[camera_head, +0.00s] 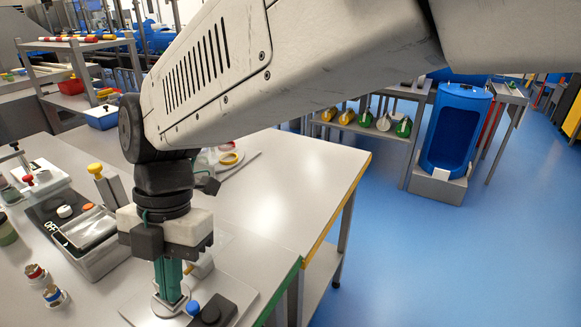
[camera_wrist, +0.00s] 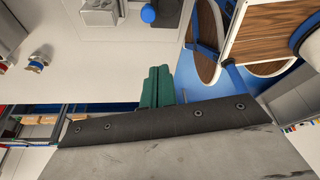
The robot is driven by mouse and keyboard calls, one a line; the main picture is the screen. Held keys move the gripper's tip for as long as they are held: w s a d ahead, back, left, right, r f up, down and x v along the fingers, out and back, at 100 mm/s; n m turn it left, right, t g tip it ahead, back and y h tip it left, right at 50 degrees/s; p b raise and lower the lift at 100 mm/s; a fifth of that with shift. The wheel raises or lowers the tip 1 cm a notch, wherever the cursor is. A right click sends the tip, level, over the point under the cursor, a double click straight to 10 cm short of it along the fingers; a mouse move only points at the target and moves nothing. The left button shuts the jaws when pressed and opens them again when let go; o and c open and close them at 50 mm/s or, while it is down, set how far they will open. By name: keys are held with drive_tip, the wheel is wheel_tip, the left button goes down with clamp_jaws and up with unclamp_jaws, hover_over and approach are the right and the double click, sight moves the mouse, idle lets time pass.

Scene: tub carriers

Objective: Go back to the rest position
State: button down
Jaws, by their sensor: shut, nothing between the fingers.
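My gripper (camera_head: 169,290) points down over the near part of the grey workbench (camera_head: 290,165) in the head view. Its green fingers are shut together with nothing between them. They are close above or at a flat pale plate that carries a blue knob (camera_head: 193,308) and a dark block (camera_head: 212,312); I cannot tell whether they touch it. My arm crosses the top of the head view and hides part of the bench. In the wrist view the green fingers (camera_wrist: 158,80) lie side by side, with the blue knob (camera_wrist: 148,14) beyond them.
Left of my gripper stands a device with a metal tray (camera_head: 90,230) and a yellow knob (camera_head: 96,169). Small jars (camera_head: 55,296) stand at the front left. A blue tub (camera_head: 456,130) stands at the back right. The blue floor right of the bench is clear.

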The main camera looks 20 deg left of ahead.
drive_tip(key=w+d+r+m+t, duration=0.1)
drive_tip(key=w+d+m, duration=0.3)
drive_tip(key=d+m, duration=0.9)
drive_tip(key=w+d+r+m+t, duration=0.15)
drive_tip(key=w+d+m, duration=0.35)
drive_tip(key=d+m, duration=0.75)
drive_tip(key=s+d+m+t, duration=0.1)
drive_tip(key=d+m, duration=0.4)
drive_tip(key=d, duration=0.7)
drive_tip(key=s+d+r+m+t, duration=0.1)
drive_tip(key=s+d+m, duration=0.2)
drive_tip(key=d, duration=1)
drive_tip(key=shift+s+d+r+m+t, duration=0.15)
drive_tip(key=shift+s+r+m+t, duration=0.15)
drive_tip(key=shift+m, duration=1.35)
drive_tip(key=shift+f, duration=0.1)
